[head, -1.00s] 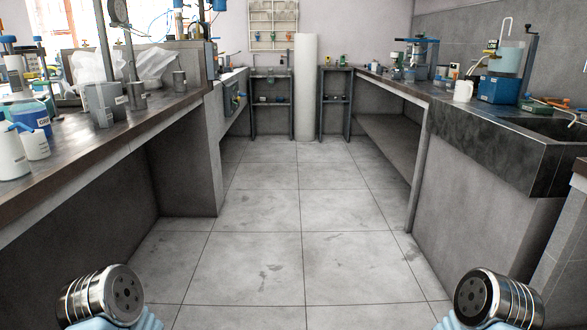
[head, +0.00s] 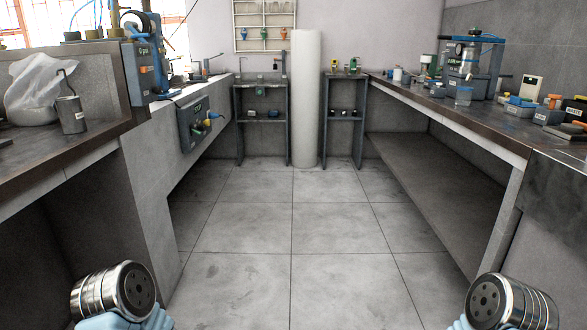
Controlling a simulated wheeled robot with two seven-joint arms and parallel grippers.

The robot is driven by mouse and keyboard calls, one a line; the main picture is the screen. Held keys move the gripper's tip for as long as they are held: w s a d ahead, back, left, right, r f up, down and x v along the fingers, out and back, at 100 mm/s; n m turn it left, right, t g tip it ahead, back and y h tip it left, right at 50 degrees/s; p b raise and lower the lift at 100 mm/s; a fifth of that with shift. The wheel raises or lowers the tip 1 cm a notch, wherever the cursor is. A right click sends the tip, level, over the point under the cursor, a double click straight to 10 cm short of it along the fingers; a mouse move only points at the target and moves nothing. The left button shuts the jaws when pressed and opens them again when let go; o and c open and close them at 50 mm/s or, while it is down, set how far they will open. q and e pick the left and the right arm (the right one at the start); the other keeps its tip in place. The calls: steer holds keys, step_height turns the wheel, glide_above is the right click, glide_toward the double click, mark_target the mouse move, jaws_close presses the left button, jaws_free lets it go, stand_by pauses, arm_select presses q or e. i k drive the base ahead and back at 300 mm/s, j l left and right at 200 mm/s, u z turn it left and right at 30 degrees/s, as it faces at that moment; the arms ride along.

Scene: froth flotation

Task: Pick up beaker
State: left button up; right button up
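Metal joints of my two arms show at the bottom left and bottom right corners. No gripper fingers show in the head view, and nothing held can be seen.
The right bench (head: 448,112) has several small boxes and instruments along it. The left bench (head: 85,160) holds a plastic bag (head: 38,92) and a metal can (head: 71,115). A white column (head: 306,100) stands at the back. The tiled floor (head: 290,225) between is clear.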

mark_target(237, 78)
steer(key=i+u, duration=0.1)
steer(key=i, duration=2.65)
steer(key=i+l+u, duration=0.1)
steer(key=i, duration=0.45)
steer(key=i+l+u, duration=0.15)
steer(key=i, duration=0.35)
steer(key=i+l+u, duration=0.1)
steer(key=i, duration=0.45)
steer(key=i+l+u, duration=0.15)
steer(key=i, duration=0.35)
steer(key=l, duration=0.1)
